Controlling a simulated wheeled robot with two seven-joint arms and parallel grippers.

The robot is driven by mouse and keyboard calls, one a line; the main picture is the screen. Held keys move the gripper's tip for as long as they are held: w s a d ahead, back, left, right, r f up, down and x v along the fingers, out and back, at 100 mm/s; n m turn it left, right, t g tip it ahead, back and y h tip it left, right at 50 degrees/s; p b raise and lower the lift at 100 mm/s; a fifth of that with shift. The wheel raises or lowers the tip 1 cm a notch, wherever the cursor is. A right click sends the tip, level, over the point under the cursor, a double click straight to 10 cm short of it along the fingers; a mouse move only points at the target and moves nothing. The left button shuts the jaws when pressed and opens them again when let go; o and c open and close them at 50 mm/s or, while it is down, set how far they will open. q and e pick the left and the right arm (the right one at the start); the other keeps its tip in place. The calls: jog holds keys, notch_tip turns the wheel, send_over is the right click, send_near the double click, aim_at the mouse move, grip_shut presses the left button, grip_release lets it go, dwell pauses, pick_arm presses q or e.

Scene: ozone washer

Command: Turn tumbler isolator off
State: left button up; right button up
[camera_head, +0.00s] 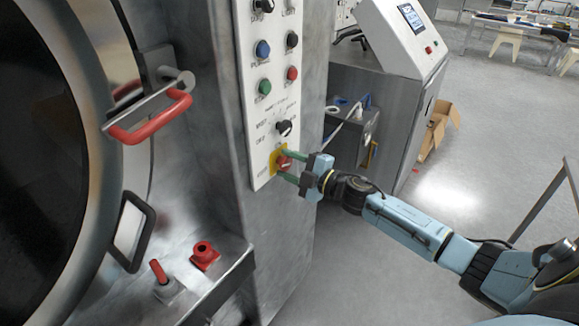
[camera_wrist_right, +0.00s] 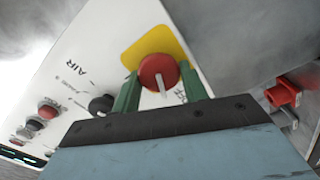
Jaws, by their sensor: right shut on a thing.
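The tumbler isolator is a red rotary knob (camera_head: 284,162) on a yellow plate (camera_head: 274,161), low on the white control panel. In the right wrist view the red knob (camera_wrist_right: 157,70) has a white pointer line facing toward my gripper, on its yellow plate (camera_wrist_right: 150,46). My right gripper (camera_head: 281,165) is at the panel with its green fingers on either side of the knob, shut on it. The fingers (camera_wrist_right: 160,92) hide part of the plate and its lettering. My left gripper is not in view.
A black selector knob (camera_head: 284,128) and several coloured buttons sit above the isolator. A red door handle (camera_head: 150,117) and red fittings (camera_head: 205,255) are on the machine at left. A grey console (camera_head: 400,50) stands behind.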

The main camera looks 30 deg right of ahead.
jog(key=shift+f+n+b, duration=0.1)
jog(key=shift+n+b, duration=0.5)
jog(key=shift+n, duration=1.6)
jog(key=o, duration=0.9)
jog(key=shift+b+v, duration=0.65)
jog(key=shift+v, duration=6.05)
